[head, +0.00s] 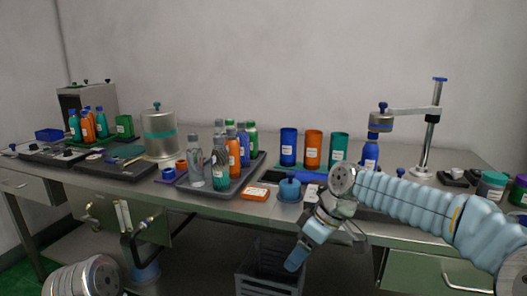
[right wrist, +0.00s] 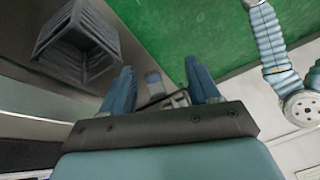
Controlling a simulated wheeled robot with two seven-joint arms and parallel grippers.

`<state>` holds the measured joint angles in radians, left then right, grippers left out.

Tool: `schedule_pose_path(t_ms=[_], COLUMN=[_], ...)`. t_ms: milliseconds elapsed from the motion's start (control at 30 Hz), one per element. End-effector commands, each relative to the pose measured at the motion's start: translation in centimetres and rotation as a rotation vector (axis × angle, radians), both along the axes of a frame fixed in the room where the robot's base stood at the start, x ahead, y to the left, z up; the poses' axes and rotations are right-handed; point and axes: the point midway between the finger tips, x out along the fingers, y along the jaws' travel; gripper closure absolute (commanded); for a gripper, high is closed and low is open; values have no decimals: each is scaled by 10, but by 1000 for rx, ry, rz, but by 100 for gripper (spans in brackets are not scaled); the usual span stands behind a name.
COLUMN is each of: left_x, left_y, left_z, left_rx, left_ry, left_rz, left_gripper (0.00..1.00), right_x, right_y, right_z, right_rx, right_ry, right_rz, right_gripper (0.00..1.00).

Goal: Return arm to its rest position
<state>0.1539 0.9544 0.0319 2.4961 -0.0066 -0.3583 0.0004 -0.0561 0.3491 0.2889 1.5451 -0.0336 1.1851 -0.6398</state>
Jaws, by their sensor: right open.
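My right arm reaches in from the right in the head view, its blue ribbed sleeve level with the table front. My right gripper (head: 297,258) hangs in front of the table edge, pointing down and left. In the right wrist view its two blue fingers (right wrist: 160,72) stand apart with nothing held between them. A metal stand (head: 431,130) at the right of the table carries a horizontal arm with a blue and steel head (head: 380,118). A blue bottle (head: 370,155) stands under that head; its lower part is hidden by my arm. My left gripper is out of view.
A dark crate (head: 262,272) stands on the floor below the gripper; it also shows in the right wrist view (right wrist: 98,62).

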Motion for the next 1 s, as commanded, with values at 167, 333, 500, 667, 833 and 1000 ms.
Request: schedule_pose_path(t_ms=[167, 333, 500, 667, 833, 1000], left_x=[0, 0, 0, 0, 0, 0], left_y=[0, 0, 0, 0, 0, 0], left_z=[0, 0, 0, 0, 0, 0], left_rx=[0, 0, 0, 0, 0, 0], left_ry=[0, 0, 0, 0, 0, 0], left_rz=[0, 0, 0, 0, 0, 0], left_gripper=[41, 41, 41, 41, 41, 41], right_x=[4, -46, -131, -189, -207, -206], right_y=[8, 3, -9, -19, -23, -23], right_z=[-156, -297, -389, -421, -428, -428], right_rx=[20, 26, 13, -1, -4, -2], right_ry=[143, 273, 379, 427, 437, 435], right_rz=[-252, -535, -804, -965, -1022, -1020], right_gripper=[39, 39, 39, 39, 39, 39])
